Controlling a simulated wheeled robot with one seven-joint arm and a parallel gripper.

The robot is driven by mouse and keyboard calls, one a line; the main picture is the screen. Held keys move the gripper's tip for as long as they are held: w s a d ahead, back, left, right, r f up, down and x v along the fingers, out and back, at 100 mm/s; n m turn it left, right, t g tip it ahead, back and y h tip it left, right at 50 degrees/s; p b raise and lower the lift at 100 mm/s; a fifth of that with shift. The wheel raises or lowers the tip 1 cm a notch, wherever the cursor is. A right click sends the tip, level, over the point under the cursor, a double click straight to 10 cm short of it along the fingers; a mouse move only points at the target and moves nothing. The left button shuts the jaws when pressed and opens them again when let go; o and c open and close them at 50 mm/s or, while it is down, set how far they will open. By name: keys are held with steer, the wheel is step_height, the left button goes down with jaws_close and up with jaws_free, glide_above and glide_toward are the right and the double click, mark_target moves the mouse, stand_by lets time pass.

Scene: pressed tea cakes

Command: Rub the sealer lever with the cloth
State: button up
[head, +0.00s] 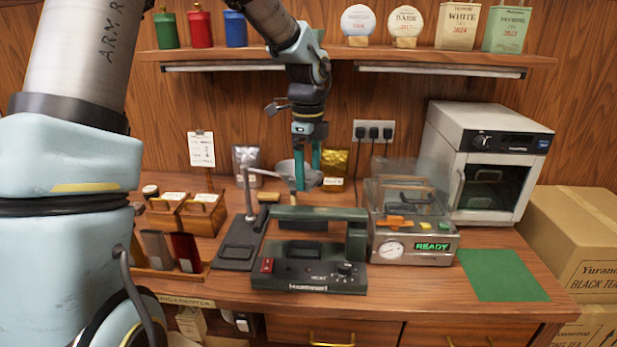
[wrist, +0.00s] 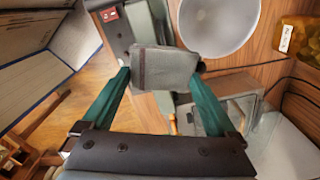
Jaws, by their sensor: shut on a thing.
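The dark green impulse sealer (head: 310,277) stands on the bench at the middle front in the head view, with a red switch at its front left. Its long lever (head: 320,213) runs across above the base; the sealer also shows in the wrist view (wrist: 115,35), partly behind the cloth. My gripper (head: 308,176) is above and behind the lever, pointing down, apart from it in the head view. In the wrist view my gripper (wrist: 165,78) is shut on a folded grey cloth (wrist: 165,68). I cannot make out the cloth clearly in the head view.
A steel machine reading READY (head: 415,250) stands right of the sealer, a white oven (head: 485,160) behind it. A metal bowl (wrist: 218,25) on a stand is close to my gripper. A shelf (head: 360,53) with tins crosses above. A green mat (head: 502,275) lies clear at right.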

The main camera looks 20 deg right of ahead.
mark_target(307, 176)
steer(key=shift+w+a+r, duration=0.1)
steer(key=shift+w+a, duration=0.1)
steer(key=shift+w, duration=0.1)
steer(key=shift+w+a+r, duration=0.1)
steer(key=shift+r, duration=1.1)
steer(key=shift+s+r, duration=0.2)
steer(key=shift+r, duration=0.05)
steer(key=shift+s, duration=0.1)
steer(key=shift+f, duration=0.1)
